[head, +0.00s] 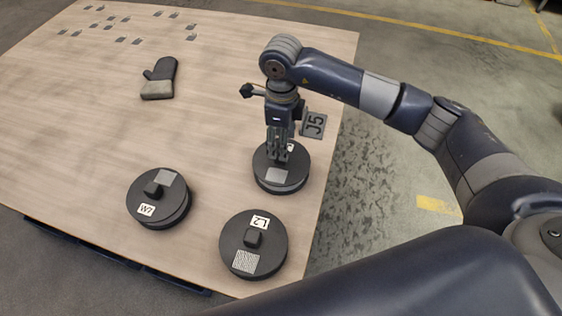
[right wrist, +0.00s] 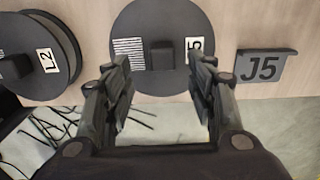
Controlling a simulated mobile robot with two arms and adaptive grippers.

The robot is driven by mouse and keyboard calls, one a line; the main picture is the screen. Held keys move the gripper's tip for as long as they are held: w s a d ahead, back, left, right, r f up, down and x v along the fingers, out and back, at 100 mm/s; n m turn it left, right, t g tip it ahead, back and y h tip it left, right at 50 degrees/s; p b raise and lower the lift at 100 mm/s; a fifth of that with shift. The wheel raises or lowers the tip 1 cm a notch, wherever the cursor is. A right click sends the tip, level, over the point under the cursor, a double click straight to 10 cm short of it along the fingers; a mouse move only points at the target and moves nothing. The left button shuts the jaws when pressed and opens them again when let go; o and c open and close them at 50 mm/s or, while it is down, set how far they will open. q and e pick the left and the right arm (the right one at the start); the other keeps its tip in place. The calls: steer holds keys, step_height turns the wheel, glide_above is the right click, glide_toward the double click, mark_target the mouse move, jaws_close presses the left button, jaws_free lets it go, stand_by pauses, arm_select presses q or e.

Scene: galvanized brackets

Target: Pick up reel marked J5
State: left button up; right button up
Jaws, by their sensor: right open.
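The black round reel (head: 299,170) stands near the table's right edge beside a grey plate marked J5 (head: 314,124). In the right wrist view the reel (right wrist: 150,20) shows a square black knob (right wrist: 162,55), a striped patch and a white label partly hidden by a finger, with a 5 readable. The J5 plate (right wrist: 262,67) is right of it. My right gripper (head: 279,153) points down over this reel. In the right wrist view my right gripper (right wrist: 161,64) is open, its fingers on either side of the knob with gaps. My left gripper is not in view.
A reel marked L2 (head: 232,240) and one marked W7 (head: 173,215) stand nearby on the table (head: 90,110). A dark glove (head: 160,78) lies farther back, and several small metal brackets (head: 122,40) lie at the far left. The table's middle is clear.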

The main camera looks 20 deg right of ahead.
mark_target(281, 162)
steer(key=shift+f, duration=0.45)
steer(key=shift+w+f, duration=0.1)
steer(key=shift+f, duration=0.2)
step_height(281, 162, down, 4)
steer(key=shift+d+f+p, duration=0.1)
steer(key=shift+f+p, duration=0.1)
steer(key=shift+p, duration=0.45)
steer(key=shift+w+f, duration=0.1)
steer(key=shift+f, duration=0.1)
steer(key=shift+c, duration=1.4)
steer(key=c, duration=0.9)
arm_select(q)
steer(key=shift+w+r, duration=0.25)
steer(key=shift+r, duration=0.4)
arm_select(e)
jaws_close()
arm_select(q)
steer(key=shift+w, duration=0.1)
arm_select(e)
steer(key=shift+r, duration=0.1)
